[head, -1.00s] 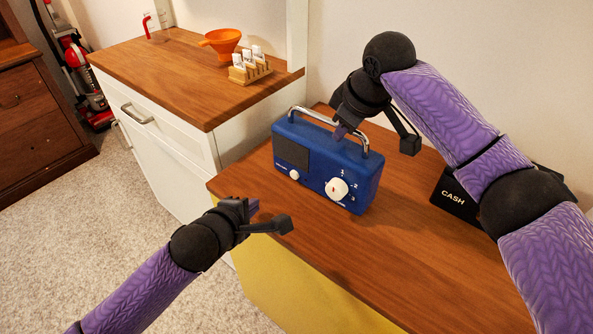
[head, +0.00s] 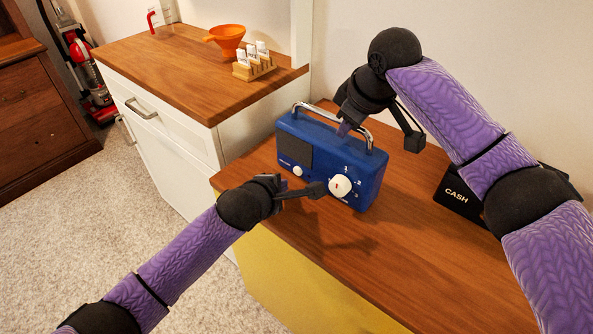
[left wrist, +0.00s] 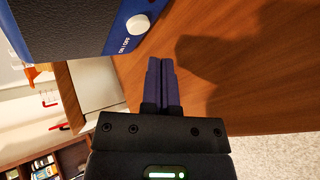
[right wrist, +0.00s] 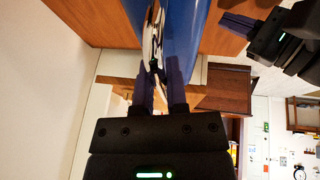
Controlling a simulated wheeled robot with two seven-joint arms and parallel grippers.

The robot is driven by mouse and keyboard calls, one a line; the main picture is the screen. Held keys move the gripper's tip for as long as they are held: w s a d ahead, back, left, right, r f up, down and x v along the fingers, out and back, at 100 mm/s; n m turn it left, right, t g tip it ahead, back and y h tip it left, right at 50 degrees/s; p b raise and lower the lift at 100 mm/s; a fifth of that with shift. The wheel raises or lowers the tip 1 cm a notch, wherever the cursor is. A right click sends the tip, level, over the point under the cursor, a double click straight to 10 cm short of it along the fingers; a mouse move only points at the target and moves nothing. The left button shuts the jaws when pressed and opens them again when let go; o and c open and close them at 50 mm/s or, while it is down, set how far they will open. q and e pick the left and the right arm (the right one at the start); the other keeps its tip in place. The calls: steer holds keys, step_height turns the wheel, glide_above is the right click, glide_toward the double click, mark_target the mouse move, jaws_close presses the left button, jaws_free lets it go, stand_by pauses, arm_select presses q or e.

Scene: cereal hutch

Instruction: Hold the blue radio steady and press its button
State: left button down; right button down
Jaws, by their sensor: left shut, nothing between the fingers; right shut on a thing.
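The blue radio (head: 325,155) stands upright on the wooden counter. Its front has a small white button (head: 297,171) and a large white dial (head: 340,186). My right gripper (head: 345,130) is shut on the radio's chrome handle (right wrist: 158,40) from above. My left gripper (head: 283,180) is shut and empty, in front of the radio's face near the small button. In the left wrist view the button (left wrist: 138,24), marked ON/OFF, lies up and left of the shut fingertips (left wrist: 162,65), apart from them.
A black cash box (head: 458,195) sits on the counter (head: 350,265) to the right, behind my right arm. A white cabinet (head: 165,130) to the left holds an orange funnel (head: 228,38) and a rack of small white items (head: 254,66).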

mark_target(297, 174)
arm_select(q)
steer(key=shift+w+d, duration=0.55)
stand_by(1.7)
steer(key=shift+w+d, duration=0.25)
steer(key=shift+d, duration=0.05)
steer(key=shift+w+d, duration=0.25)
steer(key=shift+w, duration=0.05)
stand_by(0.7)
steer(key=shift+s+a, duration=0.55)
steer(key=shift+s, duration=0.05)
steer(key=shift+s+a, duration=0.1)
steer(key=shift+s+a, duration=1.65)
steer(key=shift+s, duration=0.05)
